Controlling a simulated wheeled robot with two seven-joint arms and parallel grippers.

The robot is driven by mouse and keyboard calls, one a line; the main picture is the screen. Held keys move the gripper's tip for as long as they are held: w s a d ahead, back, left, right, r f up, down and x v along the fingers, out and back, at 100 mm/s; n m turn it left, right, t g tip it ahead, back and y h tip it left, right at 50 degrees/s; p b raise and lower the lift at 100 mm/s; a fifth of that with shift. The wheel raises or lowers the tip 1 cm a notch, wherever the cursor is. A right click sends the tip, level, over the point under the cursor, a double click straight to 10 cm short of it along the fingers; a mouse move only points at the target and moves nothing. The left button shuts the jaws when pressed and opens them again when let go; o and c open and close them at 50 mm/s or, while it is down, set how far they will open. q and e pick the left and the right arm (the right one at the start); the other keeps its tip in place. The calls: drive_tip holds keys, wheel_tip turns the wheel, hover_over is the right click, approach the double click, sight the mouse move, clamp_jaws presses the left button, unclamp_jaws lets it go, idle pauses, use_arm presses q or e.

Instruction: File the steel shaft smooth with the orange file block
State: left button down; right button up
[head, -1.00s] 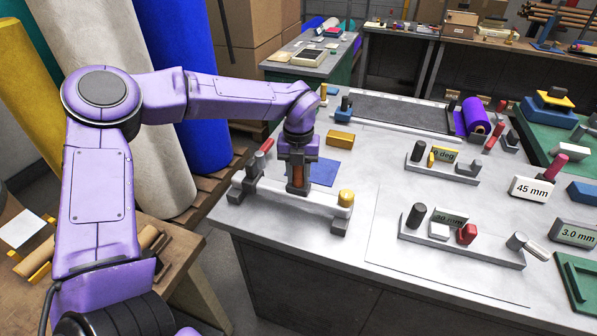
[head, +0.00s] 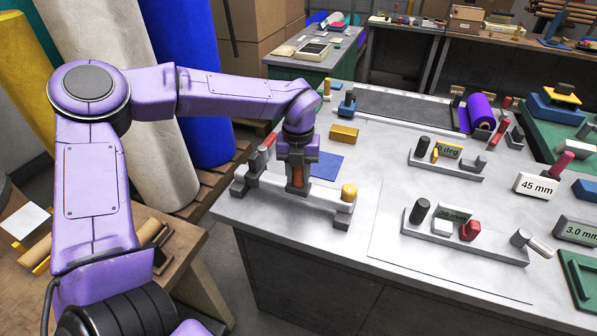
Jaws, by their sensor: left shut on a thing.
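The steel shaft (head: 325,201) is a pale bar lying across grey supports near the left front edge of the light table. It has a yellow knob (head: 349,192) at its right end. My left gripper (head: 297,182) points down over the middle of the shaft. It is shut on the orange file block (head: 297,173), which shows only as a narrow orange-brown strip between the fingers. The block appears to be at the shaft, but I cannot tell whether they touch. My right gripper is not in view.
A blue sheet (head: 326,166) and a yellow block (head: 344,134) lie just behind the shaft. A purple roll (head: 480,115) lies at the back.

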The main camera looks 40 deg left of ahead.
use_arm(q)
drive_tip(key=shift+w+a+f, duration=0.1)
drive_tip(key=shift+w+a, duration=0.05)
drive_tip(key=shift+w, duration=0.45)
drive_tip(key=shift+w+a, duration=0.15)
drive_tip(key=shift+w, duration=0.4)
drive_tip(key=shift+s, duration=0.1)
drive_tip(key=shift+s+d, duration=0.15)
drive_tip(key=shift+s, duration=0.4)
drive_tip(key=shift+s+d, duration=0.15)
drive_tip(key=shift+s, duration=0.4)
drive_tip(key=shift+w+a, duration=0.25)
drive_tip(key=shift+w, duration=0.85)
